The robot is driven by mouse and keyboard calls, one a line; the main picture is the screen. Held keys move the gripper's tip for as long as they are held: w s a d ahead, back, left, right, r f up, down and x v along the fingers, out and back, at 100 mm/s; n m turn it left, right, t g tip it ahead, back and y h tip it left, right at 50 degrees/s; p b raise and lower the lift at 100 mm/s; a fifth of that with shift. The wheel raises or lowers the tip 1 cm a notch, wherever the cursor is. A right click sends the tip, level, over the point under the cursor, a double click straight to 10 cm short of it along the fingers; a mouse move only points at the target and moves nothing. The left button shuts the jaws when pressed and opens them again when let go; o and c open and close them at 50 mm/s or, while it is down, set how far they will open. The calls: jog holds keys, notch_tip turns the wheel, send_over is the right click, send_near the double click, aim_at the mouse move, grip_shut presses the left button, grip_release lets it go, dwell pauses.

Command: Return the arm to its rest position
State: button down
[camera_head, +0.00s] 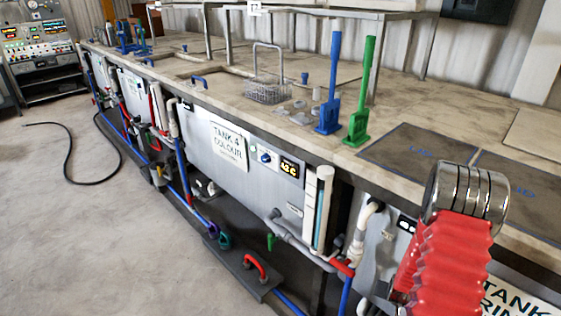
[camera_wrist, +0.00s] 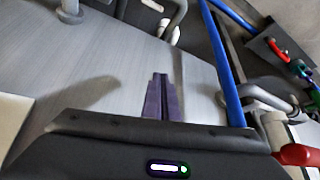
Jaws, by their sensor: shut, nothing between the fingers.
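My gripper (camera_wrist: 159,78) shows in the wrist view as two dark purple fingers pressed together, with nothing between them. It points along a grey metal tank front (camera_wrist: 95,60), apart from it as far as I can tell. In the head view my arm, with a red ribbed sleeve and a chrome joint, stands at the lower right in front of the bench. The gripper itself is hidden or out of frame there.
A long bench (camera_head: 345,165) carries a wire basket (camera_head: 268,92), a blue paddle (camera_head: 329,115) and a green paddle (camera_head: 358,125). Blue pipes (camera_wrist: 225,65) run close by in the wrist view. A black hose (camera_head: 68,160) lies on open floor at left.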

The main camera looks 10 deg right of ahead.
jog(key=w+a+r+n+y, duration=0.1)
jog(key=a+r, duration=0.5)
jog(key=r, duration=0.4)
jog(key=w+a+r+n, duration=0.1)
jog(key=a+r+n, duration=0.1)
jog(key=a+r, duration=0.55)
jog(key=w+a+r+n+y, duration=0.1)
jog(key=a+r, duration=0.4)
jog(key=r, duration=0.6)
jog(key=s+a+r+n+y, duration=0.1)
jog(key=s+a+r+n, duration=0.2)
jog(key=s+a+r, duration=1.1)
jog(key=s+a, duration=0.1)
jog(key=s, duration=0.3)
jog(key=shift+s+r+n+t+y, duration=0.15)
jog(key=shift+r+n+t+y, duration=0.15)
jog(key=shift+r+t, duration=0.1)
jog(key=shift+d, duration=0.1)
